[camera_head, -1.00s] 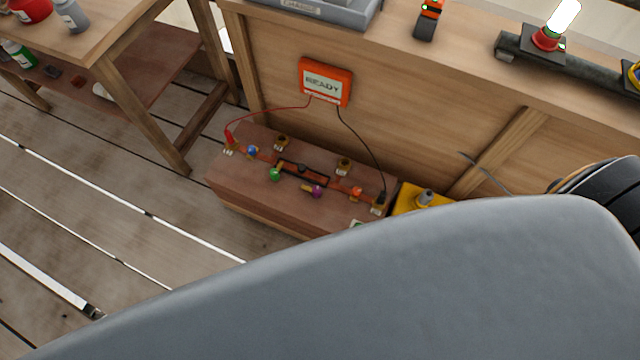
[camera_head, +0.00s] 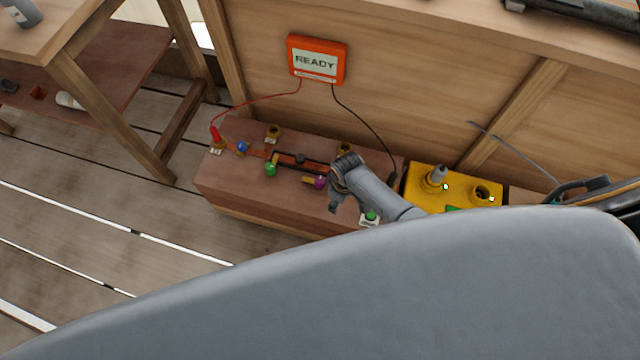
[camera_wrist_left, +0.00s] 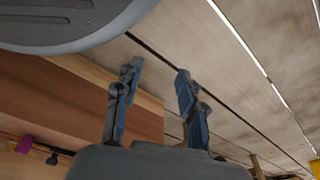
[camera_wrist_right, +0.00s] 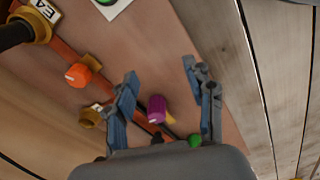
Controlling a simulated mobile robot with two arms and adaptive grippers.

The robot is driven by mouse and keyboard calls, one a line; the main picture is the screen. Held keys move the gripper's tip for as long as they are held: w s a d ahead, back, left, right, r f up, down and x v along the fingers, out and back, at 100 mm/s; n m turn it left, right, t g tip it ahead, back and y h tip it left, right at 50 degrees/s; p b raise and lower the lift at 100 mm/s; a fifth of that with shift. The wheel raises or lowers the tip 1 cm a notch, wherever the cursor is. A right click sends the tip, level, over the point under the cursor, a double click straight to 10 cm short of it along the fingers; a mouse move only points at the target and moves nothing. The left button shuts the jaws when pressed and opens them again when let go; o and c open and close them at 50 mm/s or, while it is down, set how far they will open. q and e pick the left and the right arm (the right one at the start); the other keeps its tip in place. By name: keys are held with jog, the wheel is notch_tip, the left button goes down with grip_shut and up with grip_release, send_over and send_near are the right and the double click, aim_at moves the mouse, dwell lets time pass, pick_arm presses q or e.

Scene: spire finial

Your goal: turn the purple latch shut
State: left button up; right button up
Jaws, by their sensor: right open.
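The purple latch (camera_head: 320,183) sits on top of the brown wooden box (camera_head: 228,192) beside a dark slot with an orange strip. In the right wrist view the latch's purple knob (camera_wrist_right: 156,107) shows between and beyond my spread fingers, with a small yellow piece beside it. My right gripper (camera_wrist_right: 160,72) is open and empty; in the head view the right gripper (camera_head: 338,185) hangs just right of the purple latch. I cannot tell whether it touches. My left gripper (camera_wrist_left: 160,69) is open and empty over the floor beside a wooden box, away from the latch.
A green knob (camera_head: 271,169) and a blue knob (camera_head: 242,147) stand left of the latch; an orange knob (camera_wrist_right: 78,75) is near my right gripper. Red and black wires run to an orange READY box (camera_head: 317,60). A yellow box (camera_head: 424,180) stands at the right.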

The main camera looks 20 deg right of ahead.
jog(key=w+a+r+n+b, duration=0.25)
jog(key=w+r, duration=0.25)
jog(key=w, duration=0.3)
jog(key=n+b, duration=0.1)
jog(key=b, duration=0.1)
send_near(320, 179)
jog(key=f, duration=0.1)
jog(key=f+b, duration=0.2)
jog(key=shift+w+a+f+g, duration=0.1)
jog(key=shift+w+a+g, duration=0.05)
jog(key=shift+w+g, duration=0.15)
notch_tip(320, 179, down, 6)
jog(key=b, duration=0.3)
jog(key=shift+s, duration=0.1)
pick_arm(q)
jog(key=w+r, duration=0.2)
jog(key=r, duration=0.8)
jog(key=w+r+t, duration=0.1)
jog(key=w+r, duration=0.2)
jog(key=r, duration=0.7)
jog(key=shift+d+r+t+b, duration=0.2)
jog(key=shift+t+b, duration=0.1)
jog(key=shift+b, duration=0.1)
pick_arm(e)
jog(key=shift+f, duration=0.55)
jog(key=shift+c, duration=0.4)
grip_shut()
